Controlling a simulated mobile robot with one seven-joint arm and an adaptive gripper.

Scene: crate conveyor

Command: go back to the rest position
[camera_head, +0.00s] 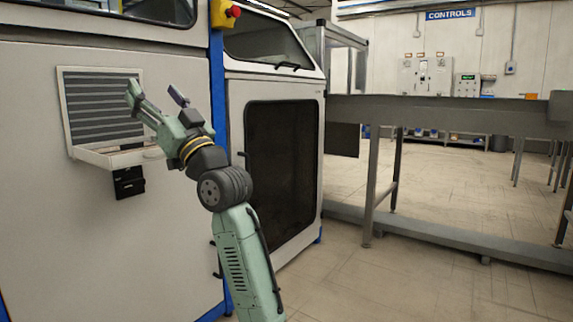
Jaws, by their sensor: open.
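My gripper (156,98) is at the upper left, raised at the end of my green arm. Its two fingers stand apart and nothing shows between them. It is in front of a large white machine cabinet (40,190), near a grey slatted vent panel (88,105). My wrist covers part of the pale tray (100,158) below the vent. I cannot tell whether the gripper touches the panel.
A machine door with a dark window (281,165) stands right of my arm. A red emergency button (234,11) is above. A grey conveyor (450,115) on legs runs along the right. The tiled floor (400,280) at the lower right is clear.

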